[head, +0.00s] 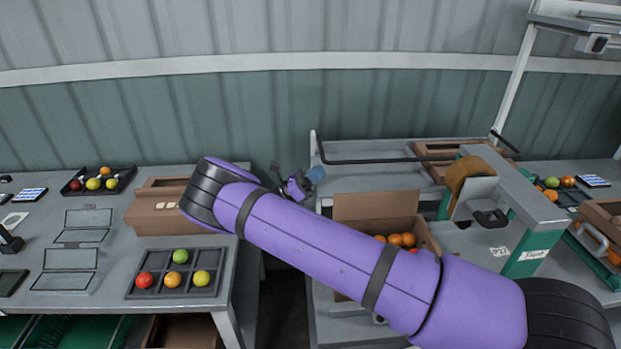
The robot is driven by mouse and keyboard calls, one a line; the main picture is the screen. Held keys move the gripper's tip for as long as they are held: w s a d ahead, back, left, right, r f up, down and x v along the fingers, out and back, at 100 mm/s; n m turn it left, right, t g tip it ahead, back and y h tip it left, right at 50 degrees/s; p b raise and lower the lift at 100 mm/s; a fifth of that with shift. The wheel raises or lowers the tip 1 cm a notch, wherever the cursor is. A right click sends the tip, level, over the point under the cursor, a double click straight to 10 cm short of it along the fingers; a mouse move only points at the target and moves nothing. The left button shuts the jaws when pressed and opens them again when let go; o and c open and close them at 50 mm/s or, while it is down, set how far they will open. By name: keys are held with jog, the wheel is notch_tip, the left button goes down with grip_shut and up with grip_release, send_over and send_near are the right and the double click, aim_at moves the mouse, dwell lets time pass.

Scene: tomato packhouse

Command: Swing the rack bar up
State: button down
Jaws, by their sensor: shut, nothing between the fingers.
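The rack bar (375,161) is a thin black bar with bent ends, running across the pale rack at the back, right of centre. It lies low and roughly level, in front of the green wall. My gripper (298,186) is small and partly hidden beyond my purple arm, left of the bar's left end. It is shut and empty, and looks apart from the bar. A small blue cylinder shows beside it; I cannot tell whether it is part of my gripper.
An open carton (376,205) with orange tomatoes stands below the rack, partly behind my arm. A green-sided machine with a brown roll (466,178) stands to the right. The left table (110,250) holds a tomato tray (215,255) and a brown box (150,222).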

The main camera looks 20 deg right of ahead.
jog(key=shift+r, duration=0.1)
dwell(0.3)
jog(key=shift+s+r+n+t, duration=0.1)
jog(key=shift+r+n+t, duration=0.6)
jog(key=shift+r+n, duration=0.1)
jog(key=w+r+n+t+y, duration=0.4)
jog(key=r+n+t, duration=0.3)
jog(key=r+n, duration=0.6)
jog(key=w+d+r+n+y, duration=0.1)
jog(key=w+r+n, duration=0.1)
jog(key=w, duration=0.4)
jog(key=w+d+r+n+y, duration=0.2)
jog(key=w+r+n, duration=0.1)
jog(key=w, duration=0.4)
jog(key=shift+w+d+r+t+y, duration=0.25)
jog(key=shift+d+r+t+y, duration=0.05)
jog(key=shift+r, duration=0.5)
jog(key=shift+r, duration=0.1)
